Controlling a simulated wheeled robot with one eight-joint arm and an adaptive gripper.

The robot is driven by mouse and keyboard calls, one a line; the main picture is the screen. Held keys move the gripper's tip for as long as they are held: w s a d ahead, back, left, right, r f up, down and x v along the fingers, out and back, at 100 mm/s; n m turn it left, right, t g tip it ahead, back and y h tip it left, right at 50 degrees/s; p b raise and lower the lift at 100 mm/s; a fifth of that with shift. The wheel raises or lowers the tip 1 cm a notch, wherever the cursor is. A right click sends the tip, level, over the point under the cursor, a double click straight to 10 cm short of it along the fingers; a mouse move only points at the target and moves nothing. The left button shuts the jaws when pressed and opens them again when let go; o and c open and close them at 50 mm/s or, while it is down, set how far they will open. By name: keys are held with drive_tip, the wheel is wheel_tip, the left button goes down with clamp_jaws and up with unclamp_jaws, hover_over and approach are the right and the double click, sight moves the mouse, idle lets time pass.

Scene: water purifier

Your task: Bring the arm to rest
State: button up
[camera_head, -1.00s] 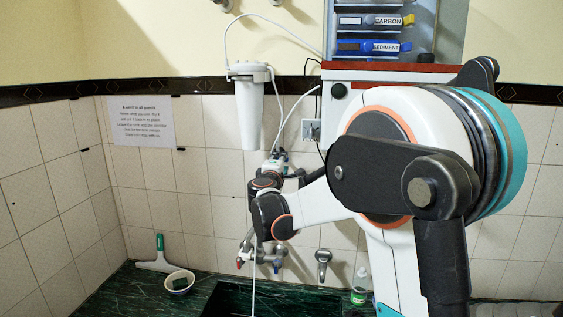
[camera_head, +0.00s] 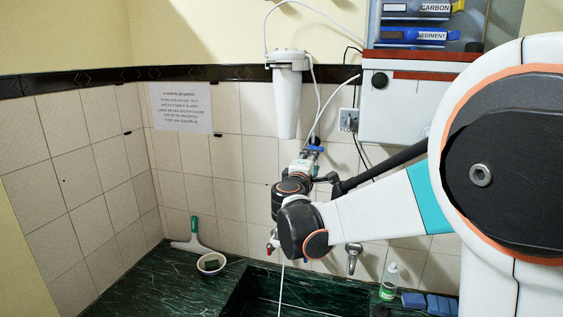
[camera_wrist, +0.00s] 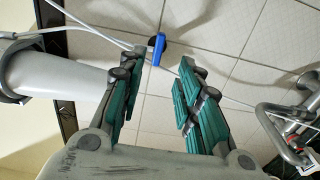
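My arm reaches across the head view from the right, with its wrist in front of the tiled wall. My gripper (camera_wrist: 158,70) shows in the wrist view as two fingers with teal pads, spread apart with nothing between them. A blue valve lever (camera_wrist: 157,50) is just beyond the fingertips; it also shows in the head view (camera_head: 316,149). The white filter housing (camera_wrist: 70,85) is to the left of the fingers; in the head view, the housing (camera_head: 287,95) hangs above my wrist. In the head view the gripper itself is mostly hidden behind the wrist.
The white purifier cabinet (camera_head: 410,110) hangs on the wall beside my arm, with tubes near it. A metal tap (camera_wrist: 285,130) is right of the fingers. The sink (camera_head: 300,300), a bowl (camera_head: 211,264), a squeegee (camera_head: 192,240) and a bottle (camera_head: 389,283) are below.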

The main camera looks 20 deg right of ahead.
drive_tip(key=s+f+m+g+y+b, duration=0.2)
drive_tip(key=s+f+m+g+b, duration=0.15)
drive_tip(key=s+f, duration=0.45)
drive_tip(key=s+f+m+g+y+b, duration=0.1)
drive_tip(key=s+f+m+g+b, duration=0.25)
drive_tip(key=s, duration=0.75)
drive_tip(key=s+a+f+m+y+b, duration=0.2)
drive_tip(key=s+a+f+y, duration=0.1)
drive_tip(key=s+a+f, duration=0.3)
drive_tip(key=s+a+f+m+g+y+b, duration=0.1)
drive_tip(key=s+a+f+m+y+b, duration=0.1)
drive_tip(key=s+a+f, duration=0.4)
drive_tip(key=s+f+y+b, duration=0.1)
drive_tip(key=s+f+y, duration=0.1)
drive_tip(key=s+f, duration=0.2)
drive_tip(key=shift+s, duration=0.8)
drive_tip(key=shift+a, duration=0.1)
drive_tip(key=shift+c, duration=0.3)
